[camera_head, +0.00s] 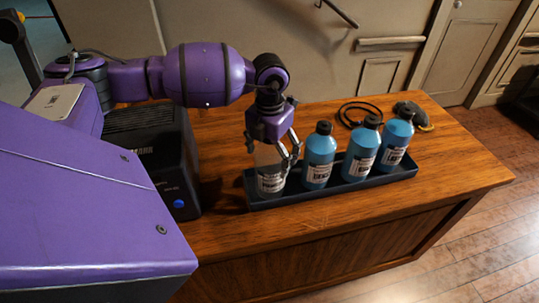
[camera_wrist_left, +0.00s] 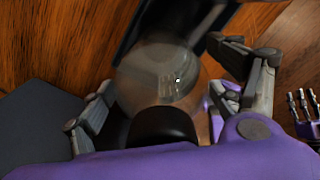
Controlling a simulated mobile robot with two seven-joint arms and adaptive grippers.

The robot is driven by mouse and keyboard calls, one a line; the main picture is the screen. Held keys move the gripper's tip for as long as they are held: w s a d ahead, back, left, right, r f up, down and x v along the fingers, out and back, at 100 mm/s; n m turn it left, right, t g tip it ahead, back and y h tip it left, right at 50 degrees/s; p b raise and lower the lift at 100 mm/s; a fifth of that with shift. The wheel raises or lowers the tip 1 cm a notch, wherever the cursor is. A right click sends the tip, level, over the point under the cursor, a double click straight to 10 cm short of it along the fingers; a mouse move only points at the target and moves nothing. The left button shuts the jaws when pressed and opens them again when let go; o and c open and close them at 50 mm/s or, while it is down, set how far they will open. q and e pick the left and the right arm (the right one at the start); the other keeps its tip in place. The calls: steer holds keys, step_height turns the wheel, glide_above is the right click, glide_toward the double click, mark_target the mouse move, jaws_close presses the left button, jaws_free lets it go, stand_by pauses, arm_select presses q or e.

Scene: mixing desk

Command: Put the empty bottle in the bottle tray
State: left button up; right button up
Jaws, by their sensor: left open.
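The empty bottle (camera_head: 270,182) is clear with a white label and stands upright at the left end of the dark bottle tray (camera_head: 330,193). My left gripper (camera_head: 281,157) is above and around its upper part, with the fingers open. In the left wrist view, the clear bottle (camera_wrist_left: 160,75) with its dark cap (camera_wrist_left: 162,127) lies between the spread fingers of the gripper (camera_wrist_left: 165,110). The bottle's top is hidden by the gripper in the head view.
Blue bottles (camera_head: 319,160) fill the rest of the tray to the right. A black box-shaped machine (camera_head: 155,160) stands to the left. A black cable (camera_head: 358,113) and a dark handheld tool (camera_head: 412,112) lie behind. The wooden desk (camera_head: 450,170) is clear at right.

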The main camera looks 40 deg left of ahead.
arm_select(q)
step_height(320, 180, up, 12)
steer(key=shift+r+b, duration=0.15)
steer(key=shift+b, duration=0.35)
